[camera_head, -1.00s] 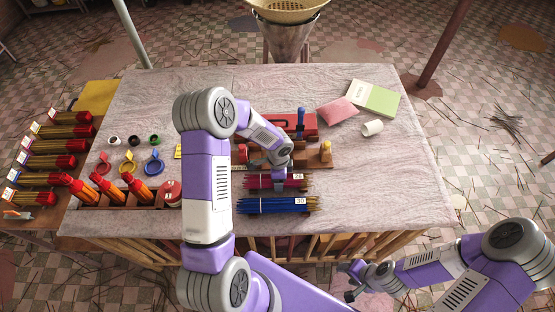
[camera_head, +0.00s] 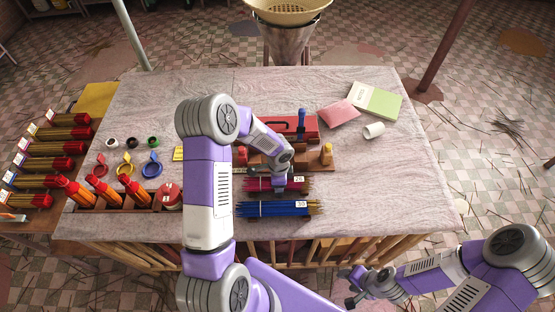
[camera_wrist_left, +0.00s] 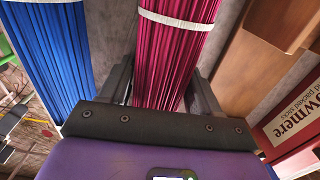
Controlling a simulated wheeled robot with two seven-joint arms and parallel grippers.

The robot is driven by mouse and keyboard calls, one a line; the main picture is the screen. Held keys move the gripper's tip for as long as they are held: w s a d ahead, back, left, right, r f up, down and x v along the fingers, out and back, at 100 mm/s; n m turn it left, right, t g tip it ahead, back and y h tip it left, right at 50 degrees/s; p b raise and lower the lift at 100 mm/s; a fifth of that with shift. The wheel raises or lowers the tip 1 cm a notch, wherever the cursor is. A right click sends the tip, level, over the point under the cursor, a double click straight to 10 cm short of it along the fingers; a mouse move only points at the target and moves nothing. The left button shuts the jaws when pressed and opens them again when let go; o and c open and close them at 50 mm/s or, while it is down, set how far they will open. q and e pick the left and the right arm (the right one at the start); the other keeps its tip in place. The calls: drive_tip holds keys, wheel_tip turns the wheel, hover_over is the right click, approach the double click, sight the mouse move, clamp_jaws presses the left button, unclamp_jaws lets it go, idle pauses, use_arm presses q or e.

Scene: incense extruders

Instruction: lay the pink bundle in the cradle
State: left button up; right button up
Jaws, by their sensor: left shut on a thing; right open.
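The pink bundle (camera_head: 295,186) of thin sticks lies behind the blue bundle, near the front of the table. My left gripper (camera_head: 279,188) comes down over its middle. In the left wrist view the pink bundle (camera_wrist_left: 172,55) runs between the two dark fingers, and my left gripper (camera_wrist_left: 162,85) is shut on it. A wooden stand with upright posts (camera_head: 326,158), which looks like the cradle, is just behind the bundle; my left arm hides part of it. My right gripper (camera_head: 350,287) is open and empty, off the table's front edge.
The blue bundle (camera_head: 265,209) lies close in front of the pink one. A red box (camera_head: 308,126) stands behind the wooden stand. A pink packet (camera_head: 340,113), a green-and-white booklet (camera_head: 375,101) and a white cup (camera_head: 373,130) lie at the back right. The table's right side is clear.

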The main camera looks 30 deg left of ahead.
use_arm(q)
drive_tip(key=shift+r, duration=0.15)
drive_tip(key=shift+r+p, duration=1.85)
drive_tip(key=shift+r, duration=0.55)
